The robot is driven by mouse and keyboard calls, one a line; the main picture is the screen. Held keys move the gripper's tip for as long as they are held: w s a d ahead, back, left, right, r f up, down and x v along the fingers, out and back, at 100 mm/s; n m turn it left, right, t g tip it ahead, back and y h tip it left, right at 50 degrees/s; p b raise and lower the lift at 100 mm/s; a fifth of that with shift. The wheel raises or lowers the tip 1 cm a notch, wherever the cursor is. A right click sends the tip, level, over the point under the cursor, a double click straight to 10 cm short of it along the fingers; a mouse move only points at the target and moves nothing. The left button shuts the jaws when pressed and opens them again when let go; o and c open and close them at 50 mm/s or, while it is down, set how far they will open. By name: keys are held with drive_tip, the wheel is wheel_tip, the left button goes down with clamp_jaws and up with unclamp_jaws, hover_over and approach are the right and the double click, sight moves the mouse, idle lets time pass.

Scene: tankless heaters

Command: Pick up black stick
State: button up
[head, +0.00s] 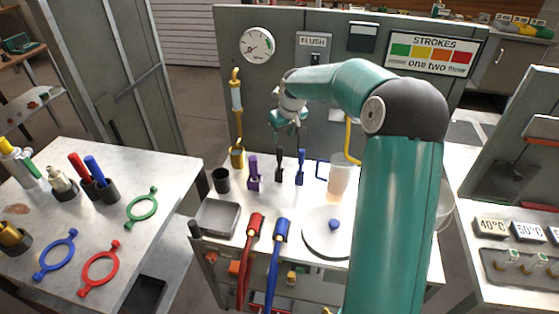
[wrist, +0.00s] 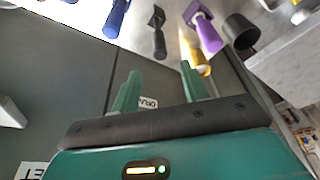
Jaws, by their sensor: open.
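The black stick (head: 279,167) stands upright on the grey bench, between a purple stick (head: 253,174) and a blue stick (head: 300,168). In the wrist view the black stick (wrist: 158,34) shows at the top, beyond the fingertips and roughly in line with the gap between them. My gripper (head: 289,128) is above and behind the sticks in the head view, apart from them. Its two green fingers (wrist: 160,75) are spread with nothing between them.
A black cup (head: 221,180), yellow pipe (head: 237,120) and white cylinder (head: 340,174) stand nearby. A grey panel rises behind. In front are a tray (head: 217,218), red lever (head: 251,238), blue lever (head: 277,245) and round white plate (head: 312,240).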

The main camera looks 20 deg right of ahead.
sight(280, 147)
drive_tip(key=x, duration=0.9)
drive_tip(key=shift+s+f, duration=0.15)
drive_tip(key=shift+f, duration=0.05)
clamp_jaws()
